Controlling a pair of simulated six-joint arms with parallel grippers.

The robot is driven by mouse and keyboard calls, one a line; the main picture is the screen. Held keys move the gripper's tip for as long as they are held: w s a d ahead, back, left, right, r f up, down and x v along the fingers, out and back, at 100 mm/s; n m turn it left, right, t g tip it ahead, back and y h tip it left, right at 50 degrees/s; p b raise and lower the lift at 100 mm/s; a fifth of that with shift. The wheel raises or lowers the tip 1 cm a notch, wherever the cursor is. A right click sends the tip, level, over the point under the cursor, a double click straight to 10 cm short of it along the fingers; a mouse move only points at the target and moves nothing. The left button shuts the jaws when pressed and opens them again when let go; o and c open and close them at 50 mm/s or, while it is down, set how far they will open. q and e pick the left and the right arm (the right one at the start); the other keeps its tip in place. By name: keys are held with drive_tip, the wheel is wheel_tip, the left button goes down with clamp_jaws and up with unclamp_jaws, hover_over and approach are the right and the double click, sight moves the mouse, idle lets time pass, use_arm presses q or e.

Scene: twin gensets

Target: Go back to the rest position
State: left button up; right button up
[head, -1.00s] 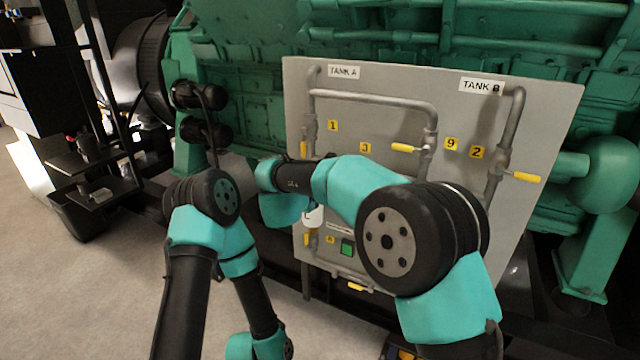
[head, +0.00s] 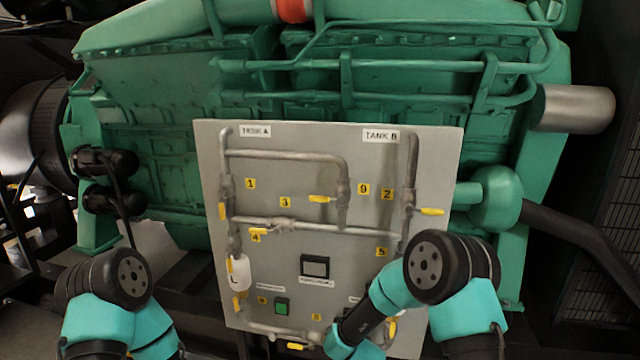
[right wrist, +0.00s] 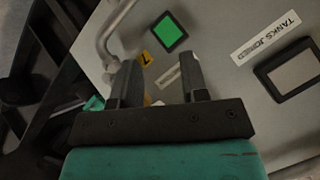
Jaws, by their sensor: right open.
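The grey panel (head: 290,185) with pipes, yellow valve handles and TANK A and TANK B labels stands in the middle of the head view. My right arm is folded at its lower right, and its gripper is not visible there. In the right wrist view my right gripper (right wrist: 160,68) is open, with two dark fingers apart and nothing seen between them. The panel's green square (right wrist: 168,32) and a TANKS JOINED label (right wrist: 265,35) lie beyond the fingers. My left arm shows at the lower left of the head view. Its gripper is out of the picture.
The green genset (head: 160,115) fills the space behind the panel. A green round fitting (head: 495,196) with a dark pipe is right of the panel. A dark grille (head: 605,200) stands at the far right.

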drive_tip(key=s+d+f+n+g+y, duration=0.1)
drive_tip(key=s+d+f+n+g, duration=0.1)
drive_tip(key=s, duration=0.8)
drive_tip(key=s+d+f+n+g+y, duration=0.1)
drive_tip(key=s+d+f+g, duration=0.3)
drive_tip(key=s, duration=0.6)
drive_tip(key=s+d+f+n+g+y, duration=0.1)
drive_tip(key=s+d+f+n+g, duration=0.1)
drive_tip(key=s+d+f, duration=0.4)
drive_tip(key=s+d+g, duration=0.1)
drive_tip(key=s, duration=0.2)
drive_tip(key=shift+s+d+n, duration=0.15)
drive_tip(key=shift+s+n, duration=0.25)
